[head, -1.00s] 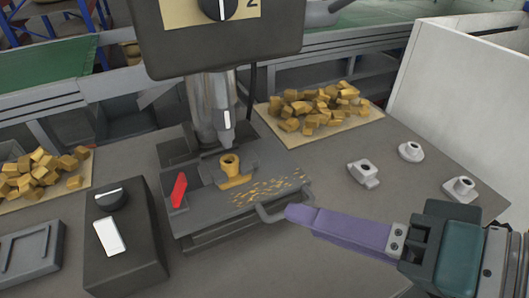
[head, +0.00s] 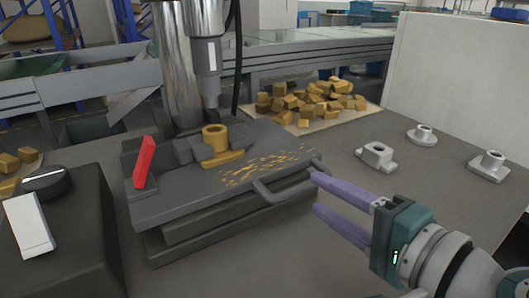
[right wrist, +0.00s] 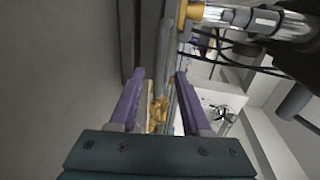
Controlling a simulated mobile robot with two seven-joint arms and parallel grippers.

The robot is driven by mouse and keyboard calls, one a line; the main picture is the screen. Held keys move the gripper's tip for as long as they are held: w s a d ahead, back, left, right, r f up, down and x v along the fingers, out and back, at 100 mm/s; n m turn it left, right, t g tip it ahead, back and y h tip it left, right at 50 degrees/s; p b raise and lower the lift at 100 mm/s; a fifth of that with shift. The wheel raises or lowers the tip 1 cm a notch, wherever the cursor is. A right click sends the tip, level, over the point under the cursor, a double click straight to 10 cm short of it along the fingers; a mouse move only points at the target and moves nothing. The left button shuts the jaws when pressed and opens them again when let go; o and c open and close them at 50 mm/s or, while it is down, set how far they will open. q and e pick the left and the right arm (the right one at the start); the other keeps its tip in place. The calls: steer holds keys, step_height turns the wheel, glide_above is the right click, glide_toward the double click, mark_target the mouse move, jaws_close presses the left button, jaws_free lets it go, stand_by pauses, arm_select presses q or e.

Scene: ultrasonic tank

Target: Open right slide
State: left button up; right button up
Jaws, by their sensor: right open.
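The grey slide (head: 190,198) is a flat plate on a dark base under the machine's column. In the right wrist view the open fingers (right wrist: 158,76) straddle the line of the slide's edge and gold chips. My left gripper is not in view.
A red lever (head: 144,162) stands at the plate's left. A dark control box (head: 75,235) stands at the front left. Brass pieces (head: 310,100) lie on a mat behind. Several grey metal parts (head: 376,155) stand at the right. The table front is clear.

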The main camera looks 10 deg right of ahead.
mark_target(307, 188)
steer(key=x, duration=0.5)
steer(key=shift+w+a+b, duration=0.1)
steer(key=shift+b, duration=0.25)
jaws_close()
stand_by(1.1)
